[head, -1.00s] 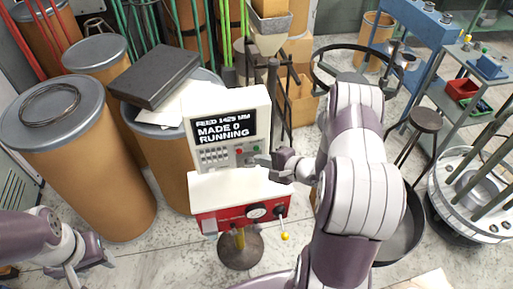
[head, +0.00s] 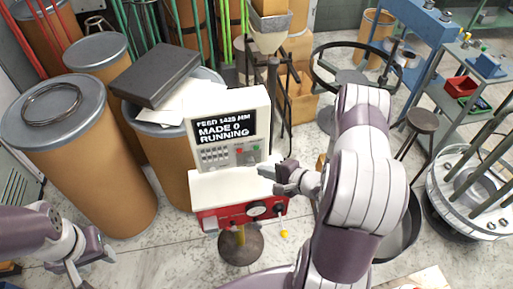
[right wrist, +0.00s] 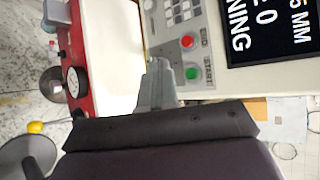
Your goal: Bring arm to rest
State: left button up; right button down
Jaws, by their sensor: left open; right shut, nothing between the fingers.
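My right gripper (head: 268,174) is shut and empty in front of the control panel (head: 228,128), close to its buttons. In the right wrist view the shut fingertips (right wrist: 158,66) are beside the green button (right wrist: 192,73) and the red button (right wrist: 187,41); I cannot tell if they touch the panel. The screen (head: 224,125) reads "FEED 1425 MM, MADE 0, RUNNING". My left gripper (head: 92,270) is open and empty at the lower left, over the floor.
A red and white machine base (head: 238,208) with a gauge and a yellow-knobbed lever (head: 284,233) stands below the panel. Large drums (head: 85,165) fill the left.

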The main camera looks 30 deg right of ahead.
jog(key=s+d+f+n+g+h+b, duration=0.5)
jog(key=s+d+f+n+g+h, duration=0.1)
jog(key=s+n+g, duration=0.4)
jog(key=a+r+n+b, duration=0.3)
jog(key=a, duration=0.4)
jog(key=s+a+r+n+b, duration=0.1)
jog(key=a+r+n+b, duration=0.2)
jog(key=a, duration=0.4)
jog(key=shift+s+a+r+n, duration=0.25)
jog(key=shift+s+r+n, duration=0.05)
jog(key=shift+r, duration=0.4)
